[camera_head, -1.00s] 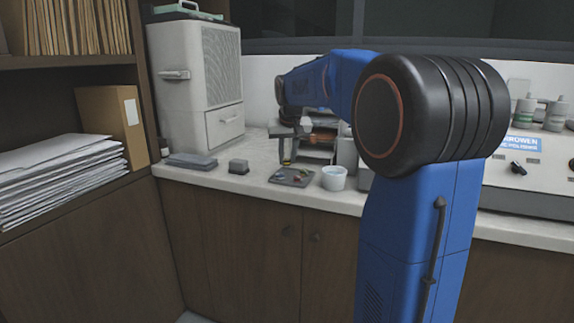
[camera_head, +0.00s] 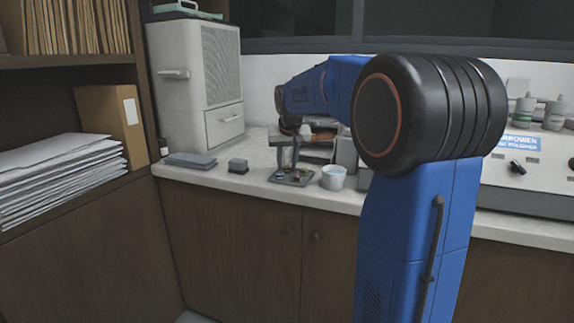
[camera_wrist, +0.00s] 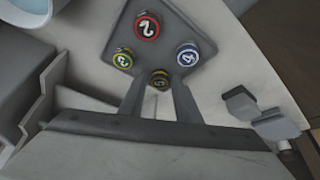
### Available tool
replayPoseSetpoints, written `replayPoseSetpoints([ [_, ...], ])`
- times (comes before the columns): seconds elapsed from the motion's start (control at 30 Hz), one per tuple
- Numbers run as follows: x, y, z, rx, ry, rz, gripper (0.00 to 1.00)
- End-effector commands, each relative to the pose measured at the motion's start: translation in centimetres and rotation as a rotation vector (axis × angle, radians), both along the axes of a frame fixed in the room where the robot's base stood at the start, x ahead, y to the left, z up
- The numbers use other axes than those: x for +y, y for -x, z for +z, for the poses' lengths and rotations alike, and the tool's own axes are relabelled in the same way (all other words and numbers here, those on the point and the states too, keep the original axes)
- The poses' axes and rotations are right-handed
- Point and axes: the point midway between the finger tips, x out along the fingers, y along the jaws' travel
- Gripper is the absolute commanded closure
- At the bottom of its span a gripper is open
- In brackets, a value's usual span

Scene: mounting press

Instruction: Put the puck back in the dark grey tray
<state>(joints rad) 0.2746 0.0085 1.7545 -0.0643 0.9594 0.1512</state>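The dark grey tray (camera_head: 306,182) lies on the counter near its front edge; the wrist view shows it at top centre (camera_wrist: 165,52). A red puck (camera_wrist: 147,27), a blue puck (camera_wrist: 187,55) and a yellow-green puck (camera_wrist: 122,58) sit in it. An amber-brown puck (camera_wrist: 160,79) is at the tray's near end, between my fingertips. My gripper (camera_head: 288,166) points down over the tray. In the wrist view its fingers (camera_wrist: 159,84) stand apart, with gaps beside the amber puck. I cannot tell whether that puck rests fully on the tray.
A white cup (camera_head: 333,178) stands just right of the tray. A small grey block (camera_head: 238,167) and a flat grey case (camera_head: 190,161) lie to the left. Grey shelving (camera_head: 318,150) stands close behind my gripper. A large grey machine (camera_head: 196,88) is at the back left.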

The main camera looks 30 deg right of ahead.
Motion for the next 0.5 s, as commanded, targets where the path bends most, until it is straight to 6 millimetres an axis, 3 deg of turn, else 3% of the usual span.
replayPoseSetpoints([
  [0.17, 0.3, 0.6, 1.8, -0.003, 0.001, 0.0, 0.7],
  [0.5, 1.3, 3.1, 7.7, -0.004, 0.001, 0.0, 0.7],
])
